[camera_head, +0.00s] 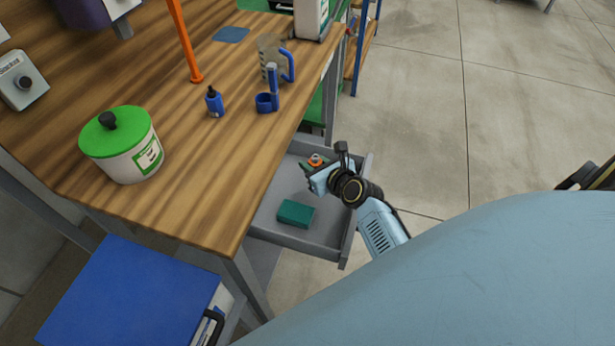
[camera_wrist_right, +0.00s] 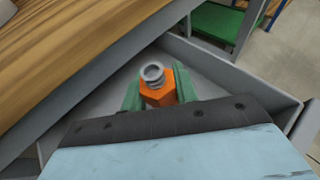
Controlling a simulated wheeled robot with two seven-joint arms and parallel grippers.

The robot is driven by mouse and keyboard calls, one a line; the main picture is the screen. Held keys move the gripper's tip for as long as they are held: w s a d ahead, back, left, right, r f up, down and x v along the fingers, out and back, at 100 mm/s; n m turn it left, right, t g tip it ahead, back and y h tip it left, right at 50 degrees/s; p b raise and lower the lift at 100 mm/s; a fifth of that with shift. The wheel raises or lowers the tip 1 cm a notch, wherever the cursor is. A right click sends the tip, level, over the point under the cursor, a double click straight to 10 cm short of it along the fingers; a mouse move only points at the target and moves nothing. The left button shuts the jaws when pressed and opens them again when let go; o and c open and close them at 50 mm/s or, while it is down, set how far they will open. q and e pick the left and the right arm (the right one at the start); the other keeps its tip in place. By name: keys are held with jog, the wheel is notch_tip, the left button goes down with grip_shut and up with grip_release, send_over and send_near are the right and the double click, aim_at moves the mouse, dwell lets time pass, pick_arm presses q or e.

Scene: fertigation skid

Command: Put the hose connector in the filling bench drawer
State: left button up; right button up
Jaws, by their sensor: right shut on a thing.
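The hose connector (camera_wrist_right: 157,87) is orange with a grey threaded end. In the right wrist view it sits between the green fingers of my right gripper (camera_wrist_right: 160,94), which is shut on it. In the head view the connector (camera_head: 315,160) shows as a small orange and grey spot at the tip of my right gripper (camera_head: 310,166). The filling bench drawer (camera_head: 335,245) is pulled open below the bench top. The gripper and connector are over the far part of the drawer; I cannot tell their exact height above its floor. My left gripper is not in view.
A teal block (camera_head: 296,213) lies in the near part of the drawer. The wooden bench top (camera_head: 190,190) overhangs the drawer's left side and holds a green-lidded pot (camera_head: 121,150), a blue bottle (camera_head: 214,102) and a clear jug (camera_head: 270,55). Open floor lies to the right.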

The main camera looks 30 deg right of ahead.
jog(key=shift+f, duration=0.45)
notch_tip(320, 180, down, 3)
jog(key=shift+f+b, duration=0.1)
jog(key=shift+b, duration=0.9)
jog(key=shift+f, duration=0.25)
jog(key=shift+w+r, duration=0.1)
jog(key=shift+f+b, duration=0.45)
jog(key=shift+f, duration=0.2)
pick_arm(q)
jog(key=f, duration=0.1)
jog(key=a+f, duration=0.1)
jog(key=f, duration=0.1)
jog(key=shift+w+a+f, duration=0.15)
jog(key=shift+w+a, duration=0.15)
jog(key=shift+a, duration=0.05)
pick_arm(e)
jog(key=o, duration=0.9)
jog(key=shift+o, duration=0.2)
jog(key=shift+r, duration=0.1)
